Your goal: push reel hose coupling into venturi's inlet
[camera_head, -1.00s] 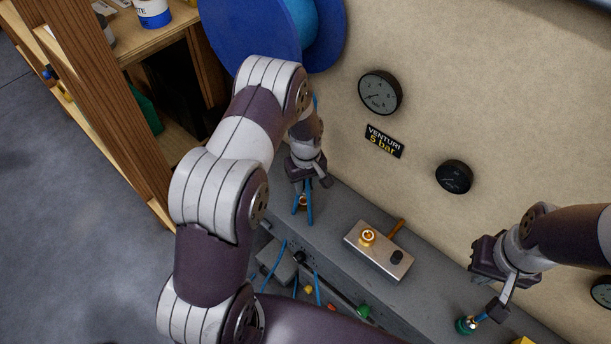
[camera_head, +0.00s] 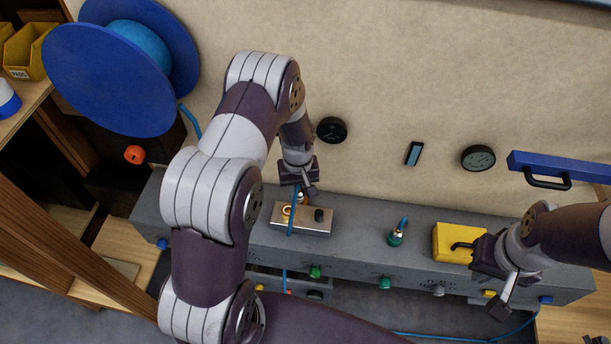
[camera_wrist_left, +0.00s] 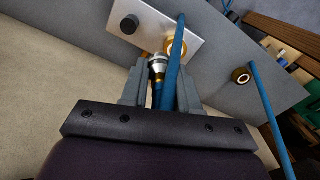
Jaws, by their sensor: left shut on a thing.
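The venturi (camera_head: 302,229) is a silver block on the grey bench, with a brass inlet (camera_head: 287,211) and a black knob (camera_head: 319,215). My left gripper (camera_head: 300,194) is above the block's back edge. In the left wrist view its grey fingers (camera_wrist_left: 163,88) are shut on the silver-and-brass coupling (camera_wrist_left: 157,66) of the blue reel hose (camera_wrist_left: 175,65). The coupling's end lies close to the brass inlet (camera_wrist_left: 175,47) in that view; I cannot tell whether they touch. My right gripper (camera_head: 498,298) is at the bench's front right; its jaw opening is unclear.
The blue hose reel (camera_head: 120,60) is at the upper left. A blue bar with a black handle (camera_head: 547,180) is at the right wall.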

